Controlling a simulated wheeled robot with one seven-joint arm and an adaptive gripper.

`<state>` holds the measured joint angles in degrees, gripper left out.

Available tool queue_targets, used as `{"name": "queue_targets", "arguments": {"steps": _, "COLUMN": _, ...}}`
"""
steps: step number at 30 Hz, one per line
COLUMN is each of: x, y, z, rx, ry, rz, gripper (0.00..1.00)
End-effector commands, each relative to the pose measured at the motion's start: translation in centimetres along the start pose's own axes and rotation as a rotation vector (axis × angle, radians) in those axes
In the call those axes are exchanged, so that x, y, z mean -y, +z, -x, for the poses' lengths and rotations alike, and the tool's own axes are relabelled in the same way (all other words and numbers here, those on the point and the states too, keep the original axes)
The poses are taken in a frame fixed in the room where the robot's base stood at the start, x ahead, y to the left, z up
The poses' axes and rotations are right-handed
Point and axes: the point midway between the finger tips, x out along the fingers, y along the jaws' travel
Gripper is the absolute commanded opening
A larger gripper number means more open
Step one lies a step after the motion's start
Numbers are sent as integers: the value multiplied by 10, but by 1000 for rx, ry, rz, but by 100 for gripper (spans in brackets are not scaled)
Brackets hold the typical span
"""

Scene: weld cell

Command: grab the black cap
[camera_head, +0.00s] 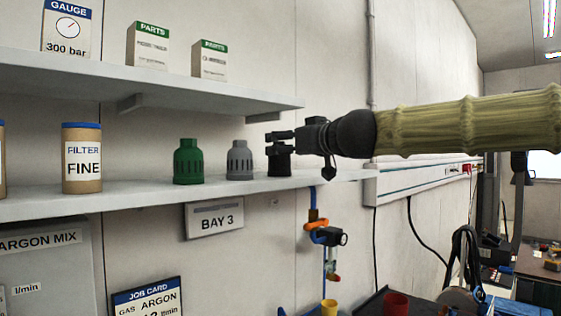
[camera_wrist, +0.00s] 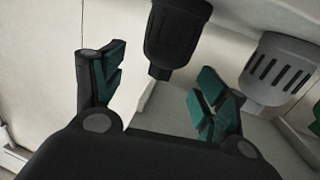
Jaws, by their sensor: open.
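The black cap (camera_head: 279,163) stands upright on the lower shelf near its right end, to the right of the grey cap. My gripper (camera_head: 277,138) reaches in from the right at the height of the cap's upper part and partly hides it. In the wrist view the black cap (camera_wrist: 178,32) appears upside down, its narrow top pointing into the gap between the fingers. My gripper (camera_wrist: 157,66) is open there, with one finger to each side of that gap. I cannot tell whether a finger touches the cap.
The grey cap (camera_head: 240,160) stands close beside it and also shows near the right finger in the wrist view (camera_wrist: 279,70). A green cap (camera_head: 188,162) is further left. The upper shelf (camera_head: 150,80) overhangs on the left. A filter canister (camera_head: 82,158) stands further along the lower shelf (camera_head: 130,197).

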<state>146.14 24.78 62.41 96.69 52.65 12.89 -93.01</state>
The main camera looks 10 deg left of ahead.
Motion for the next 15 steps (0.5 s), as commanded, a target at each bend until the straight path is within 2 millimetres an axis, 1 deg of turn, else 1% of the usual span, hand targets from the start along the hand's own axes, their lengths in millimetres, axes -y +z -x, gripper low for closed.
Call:
{"name": "queue_targets", "arguments": {"steps": 9, "x": 1, "y": 0, "z": -26, "rx": 0, "ry": -1, "rz": -2, "gripper": 73}}
{"name": "queue_targets", "arguments": {"steps": 15, "x": 0, "y": 1, "z": -36, "rx": -1, "ry": -1, "rz": 0, "gripper": 73}}
